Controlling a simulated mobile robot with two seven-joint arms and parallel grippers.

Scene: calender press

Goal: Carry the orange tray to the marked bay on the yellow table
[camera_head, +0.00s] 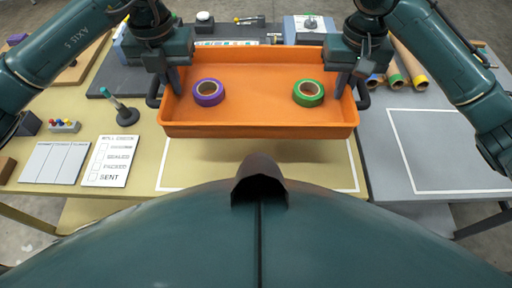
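The orange tray (258,131) is in the upper middle of the head view, with black handles at its left and right ends. A purple tape roll (208,93) and a green tape roll (308,94) lie in it. My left gripper (168,88) is at the left handle and my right gripper (350,86) is at the right handle. Both appear closed around the handles, though the fingertips are partly hidden. The tray overlaps the far part of a white-outlined bay (258,163) on the yellow table (143,200); it looks held above the surface.
A grey table (385,190) with another white-outlined bay (450,150) adjoins on the right. A checklist sheet (110,160), a blank-columned card (55,163) and a green-handled stamp (122,110) are on the left. Cardboard tubes (408,65) lie at the back right.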

